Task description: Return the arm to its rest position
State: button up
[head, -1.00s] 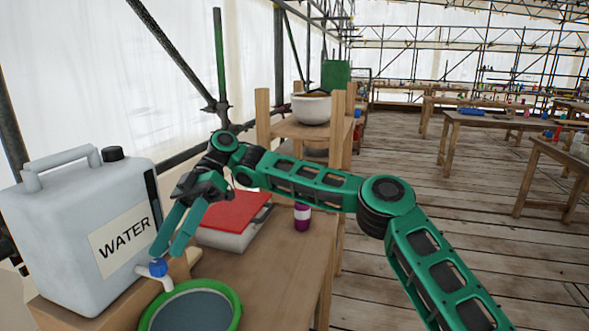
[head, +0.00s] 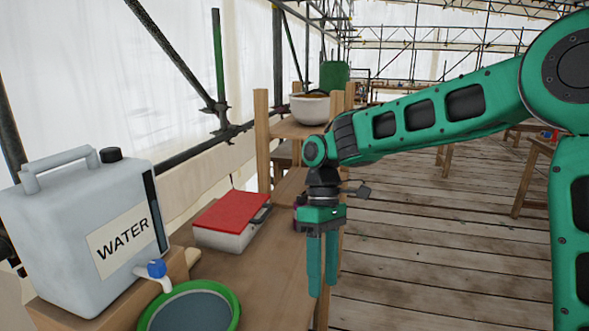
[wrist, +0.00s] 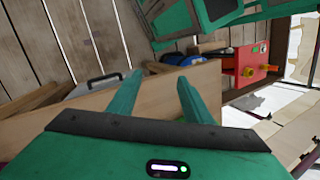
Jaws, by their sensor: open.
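My gripper (head: 322,288) hangs with its two green fingers pointing down, beside the right edge of the wooden bench (head: 265,240) in the head view. The fingers stand a little apart with nothing between them. In the wrist view my gripper (wrist: 160,78) also shows its two fingers apart and empty, with the edge of a wooden surface behind them. My green arm reaches in from the right of the head view, its forearm nearly level and its elbow high at the right edge.
A grey water container (head: 85,235) with a blue tap stands at the left, beside a green-rimmed basin (head: 235,297). A red-lidded box (head: 232,212) lies on the bench. A purple item behind my gripper is mostly hidden. A white bowl (head: 310,108) sits on a shelf. Plank floor lies right.

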jog(key=s+d+r+m+t, duration=0.1)
jog(key=s+d+m, duration=0.25)
jog(key=d, duration=0.75)
jog(key=s+d+m+t, duration=0.15)
jog(key=d+m, duration=0.35)
jog(key=d, duration=0.5)
jog(key=s+d+f+m+t, duration=0.2)
jog(key=s+d+m, duration=0.7)
jog(key=s+d, duration=0.5)
jog(key=shift+s+f, duration=0.2)
jog(key=shift+s, duration=0.95)
jog(key=shift+w+f, duration=0.25)
jog(key=shift+w, duration=0.4)
